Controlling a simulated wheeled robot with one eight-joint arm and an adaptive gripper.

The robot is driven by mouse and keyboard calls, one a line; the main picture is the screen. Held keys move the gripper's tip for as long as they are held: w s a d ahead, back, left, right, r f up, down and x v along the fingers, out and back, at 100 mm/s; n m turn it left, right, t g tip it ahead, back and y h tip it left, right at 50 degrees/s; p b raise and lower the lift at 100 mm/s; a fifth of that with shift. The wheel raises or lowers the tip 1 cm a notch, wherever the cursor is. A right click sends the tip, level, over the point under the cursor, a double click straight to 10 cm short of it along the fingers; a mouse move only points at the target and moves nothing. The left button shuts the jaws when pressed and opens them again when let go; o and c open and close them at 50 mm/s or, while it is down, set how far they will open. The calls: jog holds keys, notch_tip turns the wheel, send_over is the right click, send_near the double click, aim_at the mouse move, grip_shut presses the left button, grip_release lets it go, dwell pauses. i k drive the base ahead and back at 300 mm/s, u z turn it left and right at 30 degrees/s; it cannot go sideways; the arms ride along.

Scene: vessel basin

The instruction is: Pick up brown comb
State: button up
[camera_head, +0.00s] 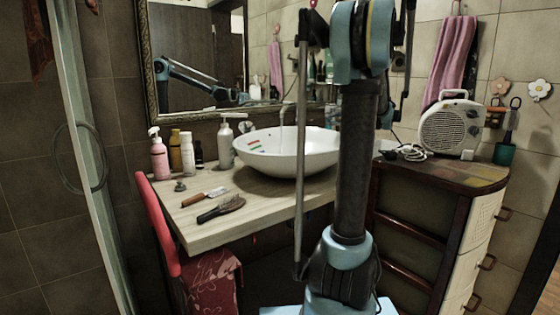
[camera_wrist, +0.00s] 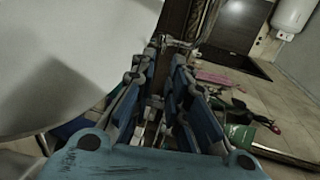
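Two small hair tools lie flat on the wooden counter in the head view. One is a brown-handled piece (camera_head: 204,197) with a pale part; the other, nearer the front edge, is a dark brown comb or brush (camera_head: 221,209). I cannot tell surely which is the brown comb. My gripper (camera_wrist: 168,62) shows in the wrist view with its two fingers apart and nothing seen between them. It is out of the head view, where only my arm rises at the centre. Neither hair tool is clearly visible in the wrist view.
A white basin (camera_head: 288,150) stands on the counter (camera_head: 255,206), with several bottles (camera_head: 160,155) behind left. A red chair (camera_head: 158,226) stands at the counter's left edge. A cabinet (camera_head: 410,215) with a heater (camera_head: 450,128) is at right. The counter's front left is mostly clear.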

aim_at(197, 198)
jog(key=k, duration=0.85)
